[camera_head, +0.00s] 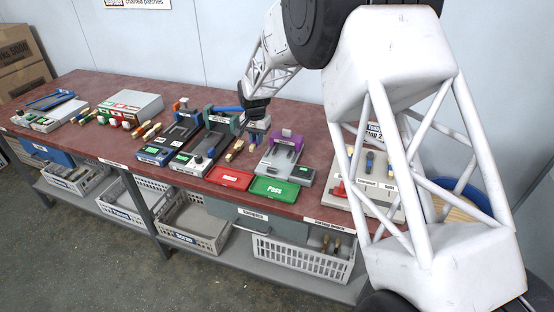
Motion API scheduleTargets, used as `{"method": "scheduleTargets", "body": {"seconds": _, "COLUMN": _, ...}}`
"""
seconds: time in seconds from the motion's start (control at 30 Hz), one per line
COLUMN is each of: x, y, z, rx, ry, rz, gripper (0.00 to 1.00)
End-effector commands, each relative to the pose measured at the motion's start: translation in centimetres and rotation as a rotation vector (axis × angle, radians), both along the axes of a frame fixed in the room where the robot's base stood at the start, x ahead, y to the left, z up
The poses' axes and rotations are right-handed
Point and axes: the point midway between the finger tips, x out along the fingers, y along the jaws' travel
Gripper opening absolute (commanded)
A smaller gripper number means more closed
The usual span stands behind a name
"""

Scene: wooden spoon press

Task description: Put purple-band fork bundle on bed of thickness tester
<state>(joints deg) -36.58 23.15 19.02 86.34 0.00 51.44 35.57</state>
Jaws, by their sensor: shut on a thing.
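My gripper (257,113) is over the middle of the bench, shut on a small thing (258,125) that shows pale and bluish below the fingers. It is too small and shaded to tell its band or whether it touches anything. A grey device with a purple top part (281,156) stands just right of and in front of my gripper. A dark green-framed device (203,145) and a blue one (168,142) stand to the left, each with a small display. I cannot read which is the thickness tester.
A red tray (230,178) and a green "Pass" tray (274,189) lie along the front edge. Small wooden bundles (235,150) lie between the devices, more (150,131) farther left. A white box (131,106) stands at left. My arm hides part of the right side.

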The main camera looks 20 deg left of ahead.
Motion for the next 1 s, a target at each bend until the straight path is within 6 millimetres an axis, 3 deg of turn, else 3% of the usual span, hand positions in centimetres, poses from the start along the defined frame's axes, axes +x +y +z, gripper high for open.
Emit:
{"method": "scheduleTargets", "body": {"seconds": 0.6, "x": -8.1, "y": -11.8, "z": -1.8, "rx": 0.000, "ry": 0.001, "rz": -0.014, "gripper": 0.00}}
{"method": "scheduleTargets", "body": {"seconds": 0.8, "x": -10.3, "y": -14.5, "z": -2.4, "rx": -0.001, "ry": 0.001, "rz": -0.017, "gripper": 0.00}}
{"method": "scheduleTargets", "body": {"seconds": 1.0, "x": -11.4, "y": -15.7, "z": -2.7, "rx": -0.001, "ry": 0.001, "rz": -0.017, "gripper": 0.00}}
